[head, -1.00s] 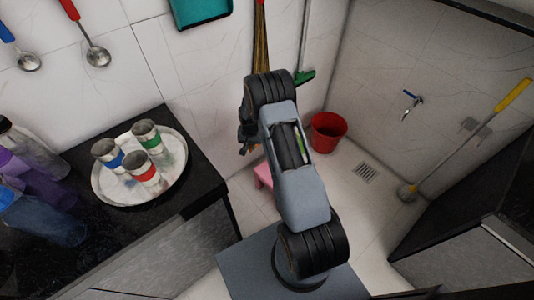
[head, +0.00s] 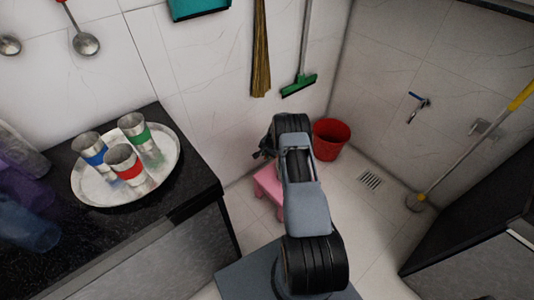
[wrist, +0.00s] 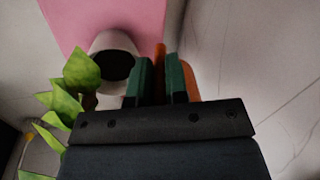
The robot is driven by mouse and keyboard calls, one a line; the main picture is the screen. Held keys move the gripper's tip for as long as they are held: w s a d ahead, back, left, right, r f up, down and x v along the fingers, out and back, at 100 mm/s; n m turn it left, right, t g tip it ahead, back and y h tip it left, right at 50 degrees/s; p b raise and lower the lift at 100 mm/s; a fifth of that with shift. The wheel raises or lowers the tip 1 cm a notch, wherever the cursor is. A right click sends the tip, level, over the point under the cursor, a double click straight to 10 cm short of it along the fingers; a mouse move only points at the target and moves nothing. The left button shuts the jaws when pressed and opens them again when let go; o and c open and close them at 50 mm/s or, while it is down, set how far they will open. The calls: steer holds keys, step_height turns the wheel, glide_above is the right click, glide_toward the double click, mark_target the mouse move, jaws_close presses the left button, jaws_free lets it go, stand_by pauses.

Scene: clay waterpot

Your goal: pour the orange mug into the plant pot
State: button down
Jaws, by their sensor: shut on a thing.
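In the wrist view my gripper (wrist: 160,80) has its two green fingers closed on the orange mug (wrist: 188,78), which shows only as orange strips between and beside the fingers. Its opening, contents and tilt are hidden. The plant pot (wrist: 104,44) is white with a dark inside, just left of the fingers and close to them. I cannot tell whether they touch. Green leaves (wrist: 80,72) show left of and below the pot. In the head view the mug and the pot cannot be made out; my arm covers that area.
A pink stool (head: 268,186) stands by the wall, near a red bucket (head: 330,138). A dark counter (head: 190,190) at left bears a tray (head: 88,197) with three metal cups. A broom (head: 260,60) and a green squeegee (head: 300,85) hang behind. Floor to the right is open.

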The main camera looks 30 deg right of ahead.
steer(key=shift+f+t+y+b, duration=0.5)
steer(key=shift+f+t+b, duration=0.5)
steer(key=shift+b, duration=0.7)
steer(key=shift+f, duration=0.2)
step_height(320, 180, down, 4)
steer(key=t+y+b, duration=0.1)
steer(key=b, duration=0.5)
steer(key=t+y+b, duration=0.1)
steer(key=t+b, duration=0.1)
steer(key=b, duration=0.5)
steer(key=shift+w+r, duration=0.1)
steer(key=shift+r, duration=0.15)
steer(key=shift+f+t+b, duration=0.2)
steer(key=shift+t+b, duration=0.3)
steer(key=shift+b, duration=0.45)
steer(key=shift+f+t+y+b, duration=0.5)
steer(key=shift+t+b, duration=0.1)
steer(key=shift+b, duration=2.1)
steer(key=shift+r+b, duration=0.1)
steer(key=shift+b, duration=0.6)
steer(key=shift+t, duration=0.3)
